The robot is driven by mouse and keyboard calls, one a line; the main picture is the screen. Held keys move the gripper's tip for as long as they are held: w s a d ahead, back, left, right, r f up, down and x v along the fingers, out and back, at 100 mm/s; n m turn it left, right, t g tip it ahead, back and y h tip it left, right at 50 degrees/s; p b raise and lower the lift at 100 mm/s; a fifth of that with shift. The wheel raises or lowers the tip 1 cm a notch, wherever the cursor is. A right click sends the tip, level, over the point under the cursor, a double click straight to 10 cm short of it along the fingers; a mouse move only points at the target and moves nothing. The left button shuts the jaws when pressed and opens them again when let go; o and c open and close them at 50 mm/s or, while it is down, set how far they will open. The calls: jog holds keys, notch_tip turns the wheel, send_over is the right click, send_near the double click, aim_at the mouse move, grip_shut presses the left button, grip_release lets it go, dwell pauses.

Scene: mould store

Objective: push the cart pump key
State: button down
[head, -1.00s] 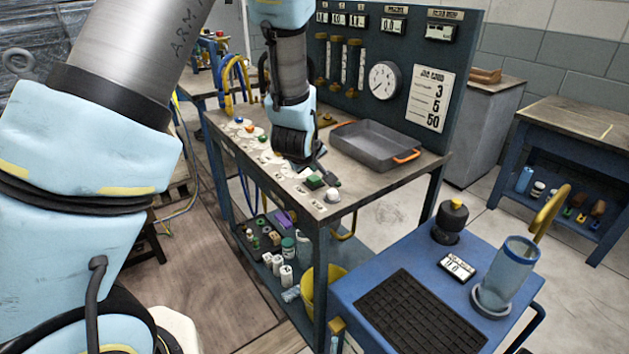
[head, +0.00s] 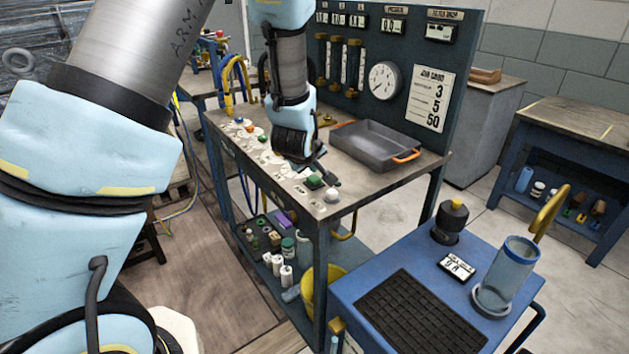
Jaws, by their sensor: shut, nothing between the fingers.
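A row of coloured keys runs along the front edge of the dark steel bench (head: 388,187). The green key (head: 314,182) and a white key (head: 332,195) are at its near right end; an orange key (head: 249,129) and a blue key (head: 239,121) are at the far end. Their labels are too small to read, so I cannot tell which is the cart pump key. My gripper (head: 330,177) is shut and empty, pointing down right beside the green key. I cannot tell whether it touches a key. The blue cart (head: 359,285) carries a small display (head: 457,266) and a clear cylinder (head: 507,275).
A grey tray with orange handles (head: 375,147) lies on the bench behind my gripper. The upright panel (head: 446,58) with its gauge (head: 385,80) stands at the back. A black bottle (head: 450,222) and a black grid mat (head: 408,312) are on the cart.

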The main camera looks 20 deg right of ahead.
aim_at(314, 180)
jog(key=shift+f, duration=0.15)
jog(key=shift+f+b, duration=0.3)
jog(key=shift+b, duration=0.2)
jog(key=shift+f+b, duration=0.45)
jog(key=shift+b, duration=0.05)
dwell(0.6)
jog(key=shift+r+p, duration=0.6)
jog(key=shift+r, duration=0.35)
notch_tip(314, 180, up, 6)
jog(key=p, duration=0.4)
dwell(0.4)
